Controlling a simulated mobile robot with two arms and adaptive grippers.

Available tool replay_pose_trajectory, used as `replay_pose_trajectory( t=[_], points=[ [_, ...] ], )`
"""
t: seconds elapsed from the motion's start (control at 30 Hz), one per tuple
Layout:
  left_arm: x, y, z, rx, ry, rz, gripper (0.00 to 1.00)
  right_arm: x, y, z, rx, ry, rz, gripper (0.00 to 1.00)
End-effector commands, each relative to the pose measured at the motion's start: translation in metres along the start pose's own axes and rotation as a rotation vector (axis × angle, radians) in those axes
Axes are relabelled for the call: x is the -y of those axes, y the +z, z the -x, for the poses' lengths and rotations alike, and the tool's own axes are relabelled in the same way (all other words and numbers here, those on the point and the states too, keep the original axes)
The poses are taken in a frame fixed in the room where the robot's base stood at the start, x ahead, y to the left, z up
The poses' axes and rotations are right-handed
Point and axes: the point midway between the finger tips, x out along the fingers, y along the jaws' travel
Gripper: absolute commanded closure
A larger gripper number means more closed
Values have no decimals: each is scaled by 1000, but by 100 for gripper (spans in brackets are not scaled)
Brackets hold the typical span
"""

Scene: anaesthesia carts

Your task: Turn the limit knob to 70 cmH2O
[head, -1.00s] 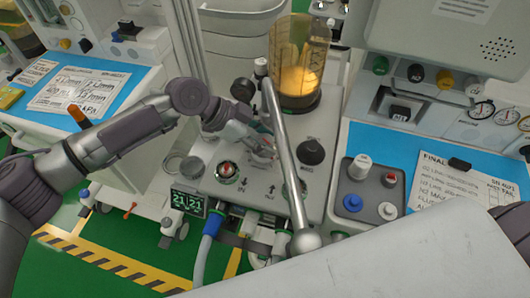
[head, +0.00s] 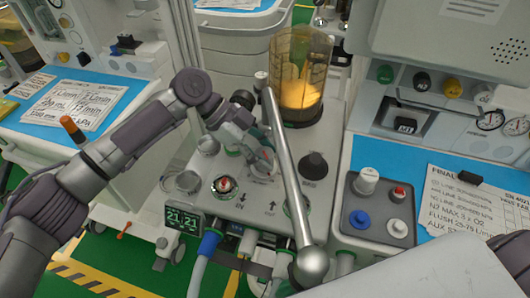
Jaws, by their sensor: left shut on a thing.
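My left gripper (head: 262,158) reaches down onto the light grey absorber panel (head: 262,228), just left of the slanted metal bar. Its fingers are shut on a small knob there, which seems to be the limit knob. The fingers and wrist hide nearly all of that knob, so its pointer and scale cannot be read. A black knob (head: 313,165) stands right of the bar, apart from the gripper. My right gripper is not in view.
The metal bar (head: 285,160) with a ball end crosses close to my gripper. A clear canister (head: 300,75) stands behind. A round red-marked dial (head: 224,186) and a display (head: 185,218) sit in front-left. A grey knob box (head: 378,209) is at right.

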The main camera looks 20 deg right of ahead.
Motion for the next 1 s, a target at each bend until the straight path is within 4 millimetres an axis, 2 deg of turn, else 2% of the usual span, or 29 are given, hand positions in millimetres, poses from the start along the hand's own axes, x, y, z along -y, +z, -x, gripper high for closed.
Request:
replay_pose_trajectory(
  t=[0.07,0.1,0.23,0.27,0.53,0.67,0.77,1.0],
  points=[
    [0,1,0,3,0,0,89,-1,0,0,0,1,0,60],
    [0,1,0,3,0,1,52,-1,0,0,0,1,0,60],
    [0,1,0,2,0,1,31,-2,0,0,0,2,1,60],
    [0,1,0,2,0,1,28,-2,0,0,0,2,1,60],
    [0,0,0,1,-1,1,28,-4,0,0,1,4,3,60],
    [0,0,7,1,-2,1,28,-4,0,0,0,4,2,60],
    [1,0,22,1,-3,1,28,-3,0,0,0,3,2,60],
    [1,0,73,0,-4,1,28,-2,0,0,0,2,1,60]
  ],
)
